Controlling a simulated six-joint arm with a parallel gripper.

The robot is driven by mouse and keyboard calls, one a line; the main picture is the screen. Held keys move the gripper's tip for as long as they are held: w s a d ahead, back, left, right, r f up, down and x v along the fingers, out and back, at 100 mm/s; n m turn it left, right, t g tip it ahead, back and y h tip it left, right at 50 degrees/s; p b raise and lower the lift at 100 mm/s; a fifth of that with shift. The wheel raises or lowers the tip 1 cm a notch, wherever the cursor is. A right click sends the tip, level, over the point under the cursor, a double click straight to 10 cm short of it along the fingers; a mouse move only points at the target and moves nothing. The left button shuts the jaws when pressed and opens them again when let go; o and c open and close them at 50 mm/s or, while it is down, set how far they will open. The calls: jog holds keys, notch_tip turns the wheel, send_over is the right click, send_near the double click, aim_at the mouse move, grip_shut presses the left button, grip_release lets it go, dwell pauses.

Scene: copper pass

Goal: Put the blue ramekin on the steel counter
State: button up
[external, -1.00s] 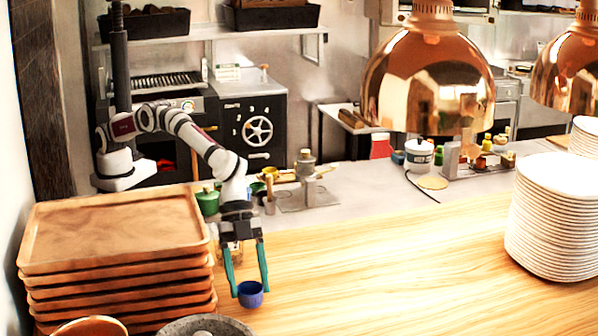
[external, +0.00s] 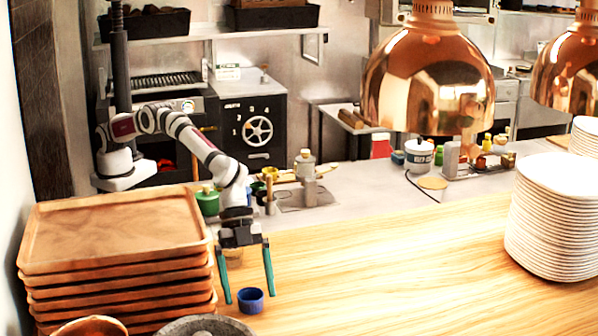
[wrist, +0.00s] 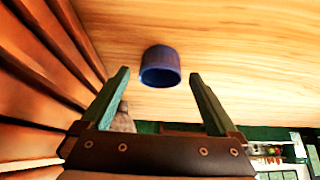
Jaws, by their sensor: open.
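The blue ramekin (external: 251,301) stands upright on the wooden counter at the lower left, right of the stacked trays. My gripper (external: 249,299) points down over it, open, with one teal finger on each side and a gap to the ramekin. In the wrist view the ramekin (wrist: 160,68) lies between and a little beyond the fingertips (wrist: 159,73), apart from both. The steel counter (external: 365,193) is the grey surface behind the wood.
A stack of wooden trays (external: 115,232) stands close left of my gripper, with a grey stone bowl (external: 203,326) in front. A green pot (external: 207,203) and bottles stand on the steel behind. White plates (external: 550,220) are at the right; a copper lamp (external: 428,85) hangs above.

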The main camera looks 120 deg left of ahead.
jog(key=v, duration=1.5)
jog(key=s+a+n+g+y, duration=0.1)
jog(key=s+a, duration=0.5)
jog(key=s, duration=0.5)
jog(key=s+a+n+g+y, duration=0.1)
jog(key=s+a+y, duration=0.1)
jog(key=s+a, duration=0.5)
jog(key=s+a+g+y, duration=0.1)
jog(key=s+a, duration=0.6)
jog(key=s, duration=0.8)
jog(key=shift+a+r+n+g+y, duration=0.2)
jog(key=shift+r+n+g+y, duration=0.2)
jog(key=shift+r+y, duration=0.1)
jog(key=shift+o, duration=0.4)
jog(key=s+a+f, duration=0.1)
jog(key=s, duration=0.3)
jog(key=s+a+f+g+y, duration=0.1)
jog(key=s+a+f, duration=0.1)
jog(key=s, duration=0.3)
jog(key=shift+s+a+f+n, duration=0.25)
jog(key=shift+s+a+n, duration=0.05)
jog(key=shift+s, duration=0.05)
